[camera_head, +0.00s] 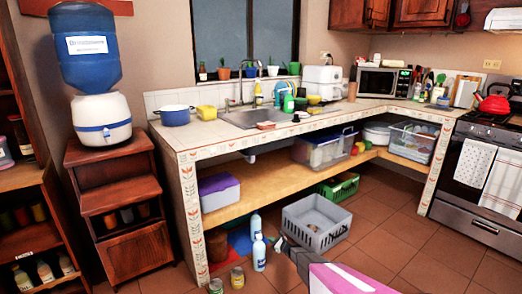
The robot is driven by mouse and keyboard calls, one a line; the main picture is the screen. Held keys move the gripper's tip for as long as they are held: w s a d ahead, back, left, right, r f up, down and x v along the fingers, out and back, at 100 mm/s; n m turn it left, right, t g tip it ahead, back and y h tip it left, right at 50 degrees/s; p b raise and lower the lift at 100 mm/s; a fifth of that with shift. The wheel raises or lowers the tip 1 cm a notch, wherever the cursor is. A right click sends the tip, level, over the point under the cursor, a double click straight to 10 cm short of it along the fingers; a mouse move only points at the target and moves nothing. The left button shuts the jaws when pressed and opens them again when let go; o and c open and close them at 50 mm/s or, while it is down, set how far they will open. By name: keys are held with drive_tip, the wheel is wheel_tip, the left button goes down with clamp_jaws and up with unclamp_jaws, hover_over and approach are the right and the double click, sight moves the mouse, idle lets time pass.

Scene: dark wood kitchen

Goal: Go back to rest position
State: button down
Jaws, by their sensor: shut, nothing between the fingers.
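My gripper (281,243) shows at the bottom centre of the head view, dark and narrow, at the end of my pink and grey arm. It looks shut and holds nothing. It appears in front of the tiled floor, just right of a white bottle with a blue cap and below a grey crate in the picture. I cannot tell how far it is from them. The rest of my arm runs out of the bottom edge.
The grey crate (317,226) and white bottles (259,255) stand on the floor. Cans (237,278) are at the lower left. The tiled counter (205,138) runs behind. A stove (480,190) is at right. Floor (400,240) between crate and stove is clear.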

drive_tip(key=s+a+r+n+g+h, duration=0.2)
drive_tip(key=s+r+n+g, duration=0.6)
drive_tip(key=s+r+n, duration=0.9)
drive_tip(key=s+d+r+n+g+h, duration=0.1)
drive_tip(key=s+d+r+n+h, duration=0.1)
drive_tip(key=s+r, duration=0.5)
drive_tip(key=s+d+r+n+g+h, duration=0.1)
drive_tip(key=s+d+r+h, duration=0.4)
drive_tip(key=s, duration=0.7)
drive_tip(key=s+d+r+n+g+h, duration=0.1)
drive_tip(key=s+d+r+n+h, duration=0.2)
drive_tip(key=s+d+r, duration=0.3)
drive_tip(key=s+r+h, duration=0.1)
drive_tip(key=s+r, duration=0.3)
drive_tip(key=shift+d+r, duration=0.15)
drive_tip(key=shift+d, duration=0.15)
